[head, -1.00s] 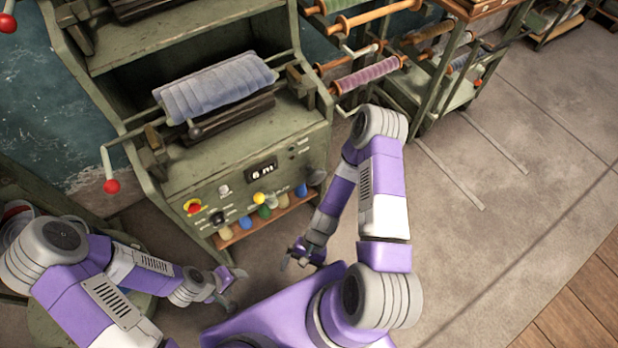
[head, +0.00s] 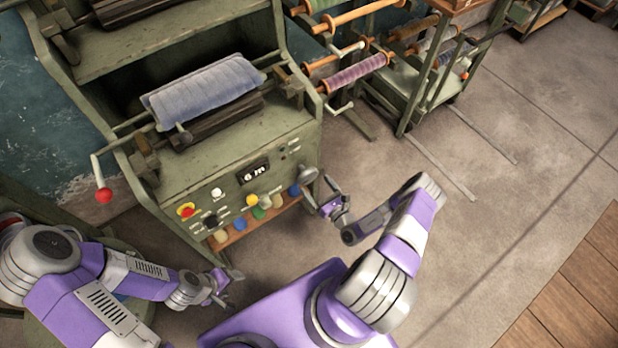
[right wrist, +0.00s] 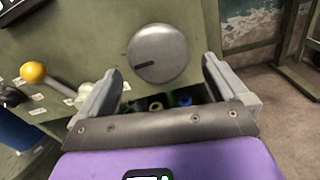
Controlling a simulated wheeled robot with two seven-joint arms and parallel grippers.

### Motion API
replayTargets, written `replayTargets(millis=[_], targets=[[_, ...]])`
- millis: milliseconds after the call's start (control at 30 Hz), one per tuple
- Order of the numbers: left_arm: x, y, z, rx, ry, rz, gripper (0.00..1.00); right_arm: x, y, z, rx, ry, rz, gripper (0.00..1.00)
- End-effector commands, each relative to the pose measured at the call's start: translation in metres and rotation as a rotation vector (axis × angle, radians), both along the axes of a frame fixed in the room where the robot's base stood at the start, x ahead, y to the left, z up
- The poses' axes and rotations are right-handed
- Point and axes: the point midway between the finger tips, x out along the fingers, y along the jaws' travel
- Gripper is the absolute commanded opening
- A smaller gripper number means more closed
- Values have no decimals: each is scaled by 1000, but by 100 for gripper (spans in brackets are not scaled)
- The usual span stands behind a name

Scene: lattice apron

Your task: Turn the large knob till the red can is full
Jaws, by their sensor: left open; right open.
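The large round grey knob (head: 308,173) is at the right end of the green machine's front panel. In the right wrist view the knob (right wrist: 158,53) has a dark pointer mark toward its lower left. My right gripper (head: 322,193) is open and empty, facing the panel just in front of the knob. In the wrist view its fingers stand either side of the knob's lower part, and I see no contact. My left gripper (head: 220,286) is open, low in front of the machine's left side. I cannot make out a red can in either view.
The panel carries a display (head: 255,172) that seems to read "6 m", a red button (head: 186,210) and a yellow-balled lever (right wrist: 33,72). Several coloured items sit on the shelf below. A red-balled crank (head: 103,195) sticks out left.

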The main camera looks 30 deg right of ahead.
Motion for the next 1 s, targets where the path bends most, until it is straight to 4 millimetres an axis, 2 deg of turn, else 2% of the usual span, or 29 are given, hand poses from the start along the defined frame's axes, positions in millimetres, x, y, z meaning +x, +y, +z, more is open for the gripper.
replayTargets(millis=[100, 300, 667, 767, 933, 1000], targets=[[0, 0, -6, 0, 0, 0, 64, 21, 2, -1, -1, -3, 4, 100], [0, 0, -11, 0, 0, 0, 64, 46, 5, -1, -1, -1, 5, 100], [0, 0, -12, 0, 0, 0, 64, 53, 5, 0, 0, 0, 5, 100], [0, 0, -12, 0, 0, 0, 64, 53, 5, 0, 1, 0, 5, 88], [0, 0, -12, 0, 0, 0, 64, 53, 5, 0, 1, 0, 5, 62], [0, 0, -12, 0, 0, 0, 64, 53, 5, 0, 1, 1, 5, 59]])
